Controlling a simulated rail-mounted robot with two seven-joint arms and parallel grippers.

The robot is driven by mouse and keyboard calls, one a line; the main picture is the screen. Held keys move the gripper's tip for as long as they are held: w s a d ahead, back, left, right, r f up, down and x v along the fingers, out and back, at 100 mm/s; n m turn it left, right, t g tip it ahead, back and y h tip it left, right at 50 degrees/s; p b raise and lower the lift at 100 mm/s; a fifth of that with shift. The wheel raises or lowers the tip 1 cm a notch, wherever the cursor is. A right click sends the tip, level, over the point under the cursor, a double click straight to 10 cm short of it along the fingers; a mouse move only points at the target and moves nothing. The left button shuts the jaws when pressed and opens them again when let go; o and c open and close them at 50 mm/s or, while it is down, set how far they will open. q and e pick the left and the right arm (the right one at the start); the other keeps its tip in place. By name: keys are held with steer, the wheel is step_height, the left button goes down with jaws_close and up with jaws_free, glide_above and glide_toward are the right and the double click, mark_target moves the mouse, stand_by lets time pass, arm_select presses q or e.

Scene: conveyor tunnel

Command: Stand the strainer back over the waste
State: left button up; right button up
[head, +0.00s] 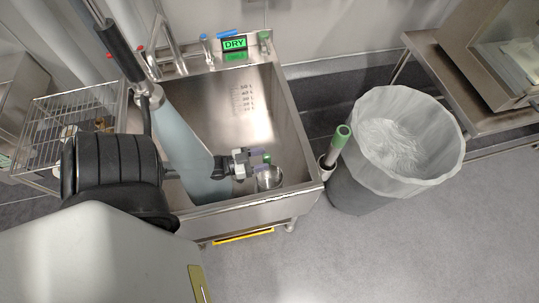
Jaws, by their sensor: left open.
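A small round metal strainer (270,179) is in the front right part of the steel sink basin (232,116). A green knob (267,158) shows just above it and seems to belong to it. My left gripper (256,163) reaches down into the basin from the left. It is open, with its fingertips right beside the green knob; I cannot tell whether they touch it. The waste opening is not visible; the strainer, my gripper or my arm may cover it. I cannot tell if the strainer stands upright. My right gripper is not in view.
The sink's front rim (262,203) and right wall are close to my gripper. A tap (163,50) and a green DRY sign (235,44) are at the back. A wire rack (38,130) stands left. A lined bin (350,190) and green-handled brush (338,143) stand right.

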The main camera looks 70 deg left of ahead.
arm_select(q)
steer(key=s+a+p, duration=0.1)
steer(key=s+p, duration=0.1)
steer(key=s, duration=0.8)
steer(key=shift+a, duration=0.3)
steer(key=shift+r, duration=0.1)
